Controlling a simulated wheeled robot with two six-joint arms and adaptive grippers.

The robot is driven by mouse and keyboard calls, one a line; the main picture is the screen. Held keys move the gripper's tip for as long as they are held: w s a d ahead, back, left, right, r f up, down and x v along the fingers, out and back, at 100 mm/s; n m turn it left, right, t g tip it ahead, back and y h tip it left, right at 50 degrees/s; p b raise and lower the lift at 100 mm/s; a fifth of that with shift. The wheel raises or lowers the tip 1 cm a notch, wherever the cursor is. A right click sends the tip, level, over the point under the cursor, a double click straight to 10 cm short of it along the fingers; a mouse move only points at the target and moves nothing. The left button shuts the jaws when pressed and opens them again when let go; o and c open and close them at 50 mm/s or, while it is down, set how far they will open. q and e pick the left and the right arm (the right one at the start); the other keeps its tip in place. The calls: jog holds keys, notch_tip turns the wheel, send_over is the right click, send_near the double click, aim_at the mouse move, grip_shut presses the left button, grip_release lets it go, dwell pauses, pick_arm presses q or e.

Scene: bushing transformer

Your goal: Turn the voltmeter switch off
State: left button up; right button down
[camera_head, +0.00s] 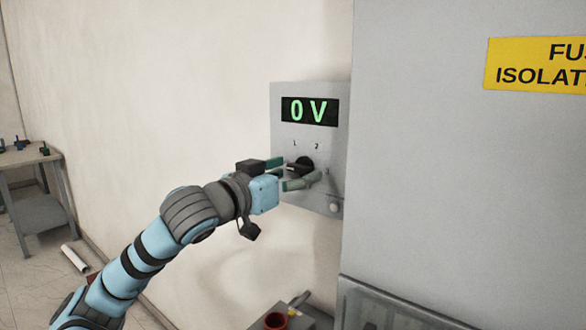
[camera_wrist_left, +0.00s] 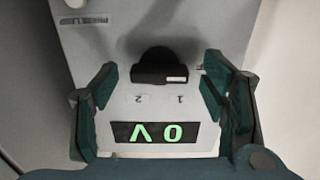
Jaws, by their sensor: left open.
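The grey voltmeter panel (camera_head: 338,130) is on the wall, with a green "0 V" display (camera_head: 310,111) and the marks 1 and 2 below it. Its black switch knob (camera_head: 301,166) sits under the marks. In the left wrist view the panel appears upside down. There the knob (camera_wrist_left: 158,70) lies between the spread fingers, with gaps at both sides. Its bar is roughly crosswise and bears a white mark at the right end. My right gripper is not in view.
A large grey cabinet (camera_head: 450,180) with a yellow sign (camera_head: 535,64) stands close to the panel's right. A table (camera_head: 30,155) with small items is at far left. A red cup-like object (camera_head: 276,321) is below. The wall left of the panel is clear.

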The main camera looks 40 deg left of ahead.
pick_arm(q)
notch_tip(320, 180, up, 10)
jog(key=shift+d+f, duration=0.1)
jog(key=shift+d, duration=0.05)
dwell(0.4)
